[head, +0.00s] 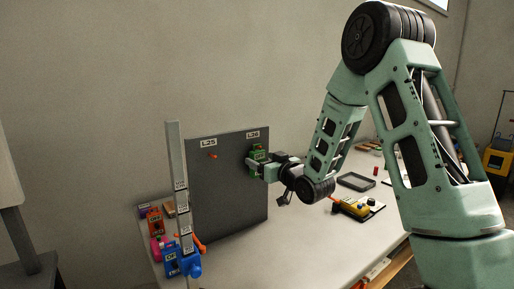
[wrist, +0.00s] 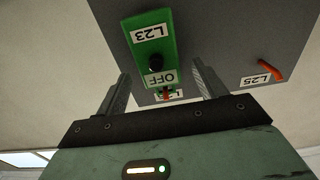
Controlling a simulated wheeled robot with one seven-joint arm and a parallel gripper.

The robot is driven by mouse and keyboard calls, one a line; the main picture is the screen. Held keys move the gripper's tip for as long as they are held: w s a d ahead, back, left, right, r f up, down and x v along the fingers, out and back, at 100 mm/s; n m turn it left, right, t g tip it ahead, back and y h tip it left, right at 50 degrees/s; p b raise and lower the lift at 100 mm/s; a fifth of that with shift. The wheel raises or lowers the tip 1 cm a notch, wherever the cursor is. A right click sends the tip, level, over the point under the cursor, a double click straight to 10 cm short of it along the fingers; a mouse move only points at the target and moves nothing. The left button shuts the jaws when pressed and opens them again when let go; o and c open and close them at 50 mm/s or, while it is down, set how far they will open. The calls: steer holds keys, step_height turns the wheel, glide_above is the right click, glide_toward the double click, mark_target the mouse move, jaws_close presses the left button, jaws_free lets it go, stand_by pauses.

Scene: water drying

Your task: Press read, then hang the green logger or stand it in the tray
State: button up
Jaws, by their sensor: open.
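The green logger (head: 258,153) is at the dark upright panel (head: 228,195), by the label L26. In the wrist view the green logger (wrist: 148,45) appears upside down, with a label L23, a black knob and a plate reading OFF. A red peg shows at its OFF end, beside a partly hidden label; I cannot tell how it sits on the peg. My gripper (head: 255,168) is open at the logger. Its fingers (wrist: 162,72) stand either side of the logger with visible gaps. A dark-rimmed tray (head: 355,181) lies on the table. No button marked read is legible.
The bare L25 peg (head: 213,156) sticks out of the panel. A yellow box with a dark knob (head: 355,207) stands on the table right of the panel. A grey labelled post (head: 181,190), a blue device (head: 182,262) and an orange device (head: 155,222) crowd the left end.

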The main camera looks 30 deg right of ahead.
steer(key=s+b, duration=1.6)
steer(key=b, duration=0.1)
steer(key=shift+d, duration=0.25)
steer(key=shift+s, duration=0.1)
